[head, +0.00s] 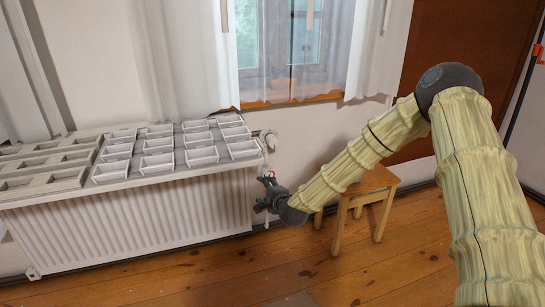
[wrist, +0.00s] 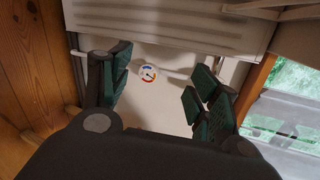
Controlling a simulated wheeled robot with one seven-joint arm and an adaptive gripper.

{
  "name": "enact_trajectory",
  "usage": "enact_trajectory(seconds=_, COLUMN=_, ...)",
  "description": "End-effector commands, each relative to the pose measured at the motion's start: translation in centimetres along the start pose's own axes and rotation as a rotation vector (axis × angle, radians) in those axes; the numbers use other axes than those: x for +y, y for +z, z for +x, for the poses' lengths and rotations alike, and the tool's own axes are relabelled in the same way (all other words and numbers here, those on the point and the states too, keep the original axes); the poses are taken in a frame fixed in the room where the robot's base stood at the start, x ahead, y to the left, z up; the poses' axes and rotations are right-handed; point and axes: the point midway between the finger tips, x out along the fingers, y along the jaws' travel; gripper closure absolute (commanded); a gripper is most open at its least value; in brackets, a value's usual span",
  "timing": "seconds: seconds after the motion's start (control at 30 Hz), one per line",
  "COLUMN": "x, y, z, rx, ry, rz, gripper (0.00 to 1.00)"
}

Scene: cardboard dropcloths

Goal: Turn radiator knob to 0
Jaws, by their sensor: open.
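In the wrist view, a small round white dial with blue and red marks, seemingly the radiator knob (wrist: 148,73), shows between my fingers. Its exact setting is too small to read. My gripper (head: 265,197) is at the radiator's right end in the head view. In the wrist view my gripper (wrist: 160,84) is open, with one dark green-padded finger on each side of the dial. Neither finger visibly touches it. A small red and white patch shows just above my gripper in the head view.
Several white trays (head: 158,160) lie on top of the radiator. A wooden stool (head: 368,181) stands to the right of my gripper, close behind my forearm. A curtained window (head: 305,45) is above. Wooden floor (head: 200,275) is clear in front of the radiator.

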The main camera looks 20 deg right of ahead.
Motion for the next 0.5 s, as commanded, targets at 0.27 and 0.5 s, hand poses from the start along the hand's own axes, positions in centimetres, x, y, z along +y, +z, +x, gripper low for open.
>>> enact_trajectory(seconds=0.27, x=-7.3, y=-4.7, z=3.8, rx=0.016, ry=-0.233, rz=0.264, gripper=0.39)
enact_trajectory(seconds=0.5, x=-11.6, y=-7.0, z=4.3, rx=0.010, ry=-0.340, rz=0.389, gripper=0.39)
